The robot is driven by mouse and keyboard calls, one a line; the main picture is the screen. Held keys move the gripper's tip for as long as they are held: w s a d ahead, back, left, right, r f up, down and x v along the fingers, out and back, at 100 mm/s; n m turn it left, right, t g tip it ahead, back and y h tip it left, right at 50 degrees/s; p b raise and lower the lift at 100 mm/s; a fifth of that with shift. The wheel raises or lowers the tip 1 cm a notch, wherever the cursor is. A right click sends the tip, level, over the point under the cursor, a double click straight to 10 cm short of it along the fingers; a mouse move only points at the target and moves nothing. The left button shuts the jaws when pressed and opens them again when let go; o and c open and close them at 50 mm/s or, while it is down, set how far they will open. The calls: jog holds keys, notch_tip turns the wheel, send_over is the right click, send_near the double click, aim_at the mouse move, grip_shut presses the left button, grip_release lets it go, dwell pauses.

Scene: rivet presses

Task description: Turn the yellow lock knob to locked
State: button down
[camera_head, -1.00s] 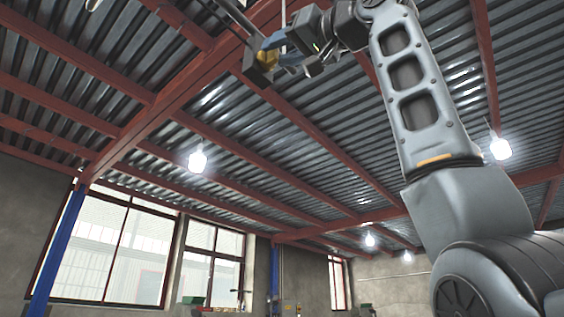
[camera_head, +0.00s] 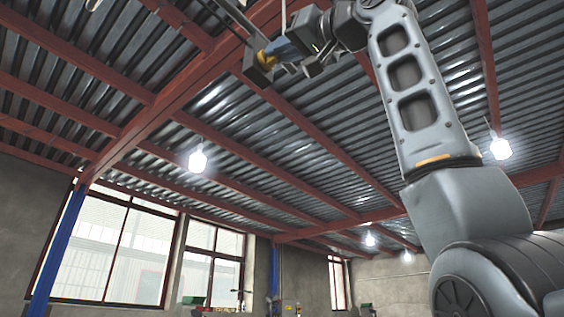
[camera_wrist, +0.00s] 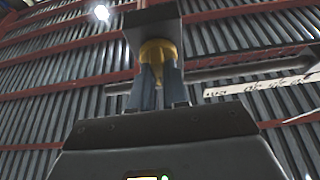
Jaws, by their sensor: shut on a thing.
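The yellow lock knob (camera_wrist: 158,52) sits on the face of a dark grey box (camera_wrist: 153,22) at the top middle of the wrist view. My gripper (camera_wrist: 158,78) is shut on the knob, with one finger on each side of it; the fingers hide part of its sides. In the head view the knob (camera_head: 264,58) is small and shows at the end of my gripper (camera_head: 277,53), against the dark box (camera_head: 256,70) at the upper middle. The knob's lock marking cannot be read.
A grey bar (camera_wrist: 240,70) runs sideways behind my gripper in the wrist view. A pale strip with dark marks (camera_wrist: 270,84) lies at the right. Red roof beams (camera_head: 170,90) and hanging lamps (camera_head: 198,160) are above. Windows (camera_head: 110,250) are at the lower left.

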jog(key=shift+m, duration=0.4)
jog(key=shift+s+a+r+m+t+h, duration=0.1)
jog(key=shift+m+t+h, duration=0.2)
jog(key=shift+m+h, duration=2.25)
jog(key=shift+s+a+r+m+t+h, duration=0.1)
jog(key=shift+m+t+h, duration=0.2)
jog(key=shift+m, duration=4.35)
jog(key=shift+s+a+r+m+t+h, duration=0.1)
jog(key=shift+m+t+h, duration=0.2)
jog(key=shift+m+h, duration=2.25)
jog(key=shift+m+y, duration=1.1)
jog(key=shift+m, duration=0.05)
jog(key=c, duration=1.3)
grip_release()
jog(key=shift+w+d, duration=0.1)
jog(key=shift+d, duration=0.1)
jog(key=shift+o, duration=0.9)
